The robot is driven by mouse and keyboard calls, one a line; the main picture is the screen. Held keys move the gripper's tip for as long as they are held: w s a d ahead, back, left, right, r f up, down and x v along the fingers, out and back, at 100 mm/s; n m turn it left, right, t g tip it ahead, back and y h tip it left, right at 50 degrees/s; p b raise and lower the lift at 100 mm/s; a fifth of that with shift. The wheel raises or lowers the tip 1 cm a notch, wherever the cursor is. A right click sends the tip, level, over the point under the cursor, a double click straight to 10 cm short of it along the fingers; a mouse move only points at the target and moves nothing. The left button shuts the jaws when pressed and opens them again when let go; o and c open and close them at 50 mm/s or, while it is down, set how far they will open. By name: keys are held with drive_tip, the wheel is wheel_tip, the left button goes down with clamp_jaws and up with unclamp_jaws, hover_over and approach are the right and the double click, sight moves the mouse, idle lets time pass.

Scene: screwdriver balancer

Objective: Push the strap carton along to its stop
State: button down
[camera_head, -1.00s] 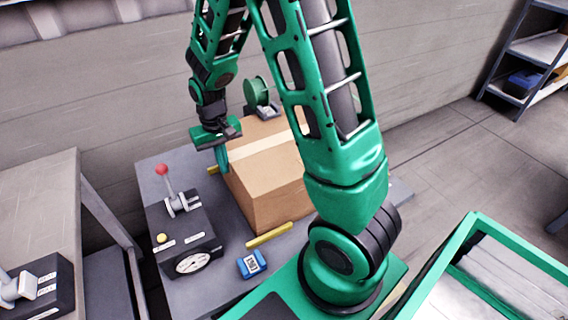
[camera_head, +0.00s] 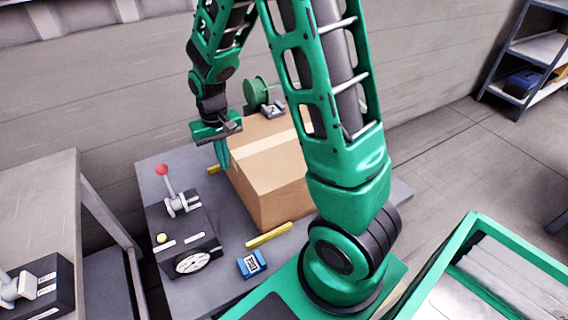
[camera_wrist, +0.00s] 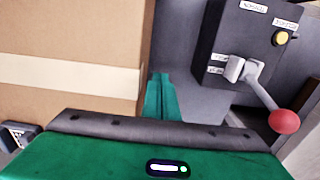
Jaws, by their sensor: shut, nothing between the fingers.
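The strap carton (camera_head: 272,190) is a brown box with a pale tape band, standing on a grey table (camera_head: 207,297). My gripper (camera_head: 222,160) is shut and empty, its green fingers pointing down at the carton's left side. In the wrist view the carton (camera_wrist: 70,30) fills the left, and the shut fingers (camera_wrist: 160,90) are close by its face; I cannot tell whether they touch. A yellow bar (camera_head: 270,235) lies in front of the carton, and a second yellow piece (camera_head: 214,169) shows behind its left side. My arm hides the carton's right side.
A grey control box with a red-knobbed lever (camera_head: 162,170), a yellow button and a dial (camera_head: 193,262) stands left of the carton. A blue labelled device (camera_head: 251,264) lies in front. A green reel (camera_head: 257,91) stands behind. Table surface is free between control box and carton.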

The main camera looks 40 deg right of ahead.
wheel_tip(320, 180, up, 5)
drive_tip(key=shift+r, duration=0.15)
idle(0.3)
drive_tip(key=shift+d, duration=0.1)
drive_tip(key=s+d+r+m, duration=0.2)
drive_tip(key=s+d+r, duration=0.55)
drive_tip(key=s, duration=0.25)
drive_tip(key=s+d+r+m, duration=0.1)
drive_tip(key=s+d, duration=0.1)
drive_tip(key=s, duration=0.6)
drive_tip(key=s+d+r+m, duration=0.1)
drive_tip(key=s+d, duration=0.1)
drive_tip(key=s, duration=0.7)
drive_tip(key=shift+d+r, duration=0.3)
drive_tip(key=shift+d, duration=0.05)
drive_tip(key=shift+s, duration=0.1)
drive_tip(key=shift+w+f, duration=0.25)
drive_tip(key=shift+w, duration=0.35)
